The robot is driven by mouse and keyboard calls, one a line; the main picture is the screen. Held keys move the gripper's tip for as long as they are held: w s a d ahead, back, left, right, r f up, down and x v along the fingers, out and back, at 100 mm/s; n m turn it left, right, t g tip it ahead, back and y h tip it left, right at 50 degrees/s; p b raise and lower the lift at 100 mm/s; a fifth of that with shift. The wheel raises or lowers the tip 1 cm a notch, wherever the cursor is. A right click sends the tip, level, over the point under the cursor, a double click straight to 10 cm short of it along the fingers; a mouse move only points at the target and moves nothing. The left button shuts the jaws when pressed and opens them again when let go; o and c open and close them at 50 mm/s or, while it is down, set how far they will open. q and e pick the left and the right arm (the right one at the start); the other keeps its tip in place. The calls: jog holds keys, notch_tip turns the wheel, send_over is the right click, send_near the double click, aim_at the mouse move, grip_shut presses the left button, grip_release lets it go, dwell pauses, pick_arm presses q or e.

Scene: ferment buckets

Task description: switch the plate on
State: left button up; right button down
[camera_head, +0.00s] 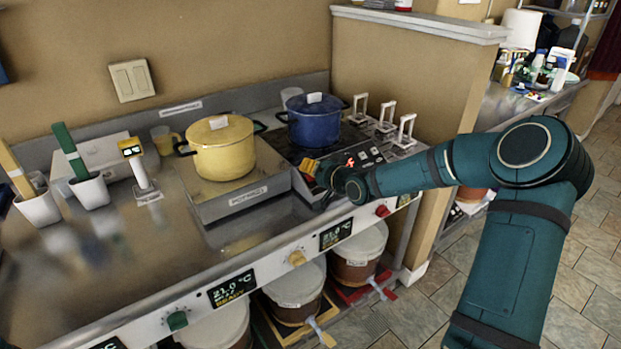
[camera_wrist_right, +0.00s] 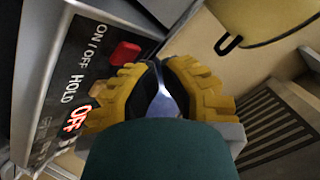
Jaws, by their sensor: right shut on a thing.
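The plate (camera_head: 372,155) is a dark unit under the blue pot (camera_head: 315,122), with a control panel at its front. In the right wrist view its panel shows a red button (camera_wrist_right: 124,53) by the words ON / OFF HOLD. A lit red display (camera_wrist_right: 77,118) there reads OFF. My right gripper (camera_head: 312,168) is at the plate's front panel, and its yellow fingertips (camera_wrist_right: 158,66) are close beside the red button; contact is not clear. My left gripper is not in view.
A yellow pot (camera_head: 222,150) stands on a grey stand left of the plate. Several white upright handles (camera_head: 384,115) stand behind and right of the panel. Lidded buckets (camera_head: 296,285) sit below the worktop. The worktop's front left (camera_head: 110,265) is clear.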

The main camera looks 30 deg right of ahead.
jog(key=shift+w+f, duration=0.2)
jog(key=shift+f, duration=0.15)
dwell(0.7)
jog(key=shift+s+r+p, duration=0.45)
jog(key=shift+r+p, duration=0.3)
jog(key=shift+r, duration=0.1)
jog(key=shift+f, duration=0.1)
